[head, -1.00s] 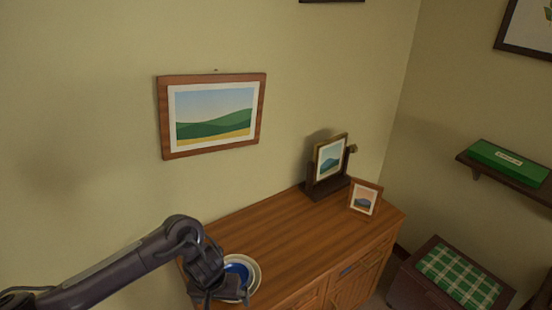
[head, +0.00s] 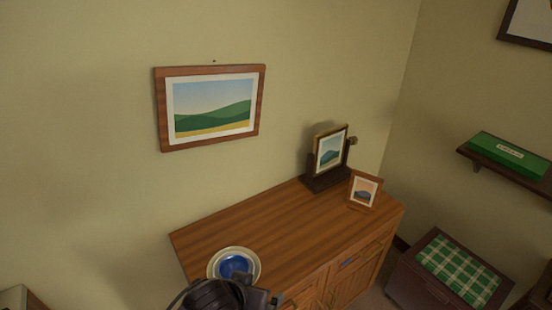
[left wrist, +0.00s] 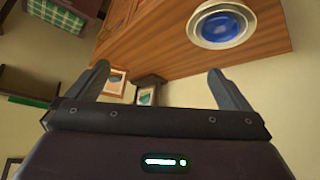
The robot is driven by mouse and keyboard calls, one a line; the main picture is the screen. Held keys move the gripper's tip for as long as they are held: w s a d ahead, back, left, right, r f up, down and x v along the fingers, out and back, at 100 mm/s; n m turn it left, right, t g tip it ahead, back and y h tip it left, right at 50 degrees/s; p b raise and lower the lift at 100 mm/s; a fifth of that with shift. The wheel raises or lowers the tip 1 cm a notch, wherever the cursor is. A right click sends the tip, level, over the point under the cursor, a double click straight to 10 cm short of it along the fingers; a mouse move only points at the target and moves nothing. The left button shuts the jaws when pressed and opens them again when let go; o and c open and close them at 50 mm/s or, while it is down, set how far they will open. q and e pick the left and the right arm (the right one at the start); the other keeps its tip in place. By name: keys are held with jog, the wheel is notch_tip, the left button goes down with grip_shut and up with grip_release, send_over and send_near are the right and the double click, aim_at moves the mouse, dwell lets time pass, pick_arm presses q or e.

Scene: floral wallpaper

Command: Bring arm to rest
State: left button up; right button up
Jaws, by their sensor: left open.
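My left arm shows as a dark shape (head: 222,296) at the bottom edge of the head view, in front of the sideboard's near left corner. Its lower part is cut off by the frame. In the left wrist view my left gripper (left wrist: 158,70) has its two fingers spread wide with nothing between them. The wooden sideboard (head: 285,225) and the plate with a blue bowl (head: 236,265) are beyond the fingers, apart from them. My right gripper is in neither view.
A landscape picture (head: 211,107) hangs on the wall. A framed picture on a dark stand (head: 329,154) and a small photo frame (head: 363,190) stand at the sideboard's far end. A green box (head: 509,155) lies on a wall shelf. A stool with a checked cushion (head: 458,270) stands right.

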pick_arm(q)
jog(key=s+a+f+n+g+y, duration=0.1)
jog(key=s+a+g+y, duration=0.2)
jog(key=s+a, duration=0.9)
notch_tip(320, 180, down, 39)
jog(key=a+g+b, duration=0.2)
jog(key=b, duration=0.6)
jog(key=s+a+f+b, duration=0.2)
jog(key=s+f, duration=0.8)
jog(key=f, duration=0.1)
jog(key=s+a+f+b, duration=0.1)
jog(key=s+f+b, duration=0.2)
jog(key=s+f, duration=0.7)
jog(key=shift+a+f+g, duration=0.4)
jog(key=shift+f, duration=0.3)
